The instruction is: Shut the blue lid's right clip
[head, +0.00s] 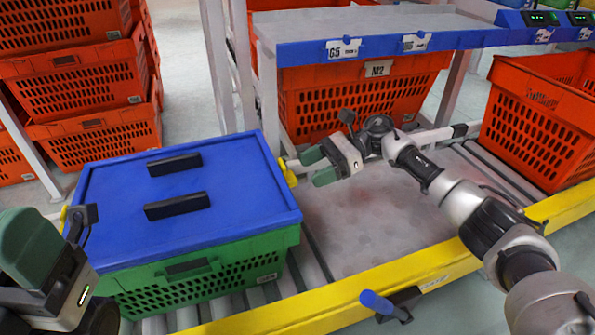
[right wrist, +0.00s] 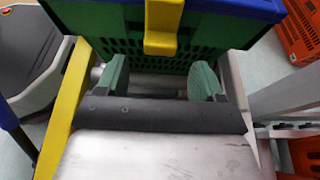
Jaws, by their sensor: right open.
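The blue lid (head: 225,205) lies on the green tote (head: 215,278) on the roller conveyor. The lid's right clip (head: 288,172) is yellow, at the right edge of the lid. In the right wrist view the clip (right wrist: 163,28) appears to stick out from the tote's wall. My right gripper (head: 315,167) is open just right of the clip, with nothing between its green fingers. In the right wrist view its fingers (right wrist: 161,80) are below the clip, one to each side, apart from it. My left gripper (head: 35,255) is partly in view at the lid's left; its opening is unclear.
Two black handles (head: 177,206) stand on the lid. A yellow rail (head: 335,305) runs along the conveyor's front. A grey shelf with a blue edge (head: 390,43) and an orange tote (head: 360,95) are behind my right arm. Another orange tote (head: 540,120) is at right.

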